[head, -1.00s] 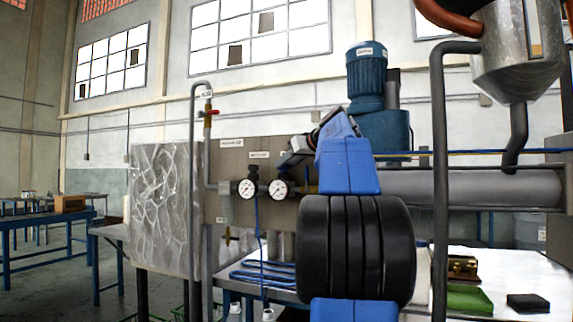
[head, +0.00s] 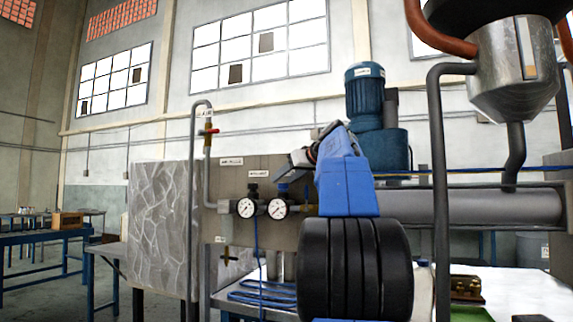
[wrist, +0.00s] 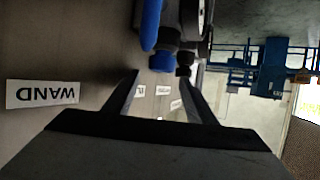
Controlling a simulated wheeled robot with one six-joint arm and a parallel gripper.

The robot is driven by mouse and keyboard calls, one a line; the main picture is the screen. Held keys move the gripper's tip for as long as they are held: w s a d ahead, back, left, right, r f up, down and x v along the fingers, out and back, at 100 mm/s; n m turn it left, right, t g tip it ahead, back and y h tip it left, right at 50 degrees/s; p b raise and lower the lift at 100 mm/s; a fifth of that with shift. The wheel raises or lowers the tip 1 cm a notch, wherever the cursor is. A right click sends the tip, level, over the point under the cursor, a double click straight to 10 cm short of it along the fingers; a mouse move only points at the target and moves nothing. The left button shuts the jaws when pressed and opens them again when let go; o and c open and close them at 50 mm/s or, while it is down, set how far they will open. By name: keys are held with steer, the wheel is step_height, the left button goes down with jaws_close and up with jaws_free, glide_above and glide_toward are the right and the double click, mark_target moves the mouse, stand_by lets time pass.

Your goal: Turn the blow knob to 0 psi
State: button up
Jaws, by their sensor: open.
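Two round white gauges, left (head: 246,208) and right (head: 278,208), sit on the grey panel (head: 225,240) in the head view. A black knob (head: 252,189) stands above the left one and a blue knob (head: 283,188) above the right one. Small labels above them are too blurred to tell which is the blow knob. My gripper (head: 293,166) is just above and right of the blue knob. In the wrist view, my open gripper (wrist: 161,80) has nothing between its fingers. A blue knob (wrist: 160,61) and a dark knob (wrist: 184,70) show near the fingertips, beyond them.
A "WAND" label (wrist: 42,94) is on the panel surface in the wrist view. A vertical pipe with a red valve handle (head: 209,130) stands left of the gauges. A blue hose (head: 258,228) hangs below them. A large grey horizontal cylinder (head: 470,207) extends right behind my arm.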

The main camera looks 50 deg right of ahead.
step_height(320, 180, up, 8)
stand_by(0.5)
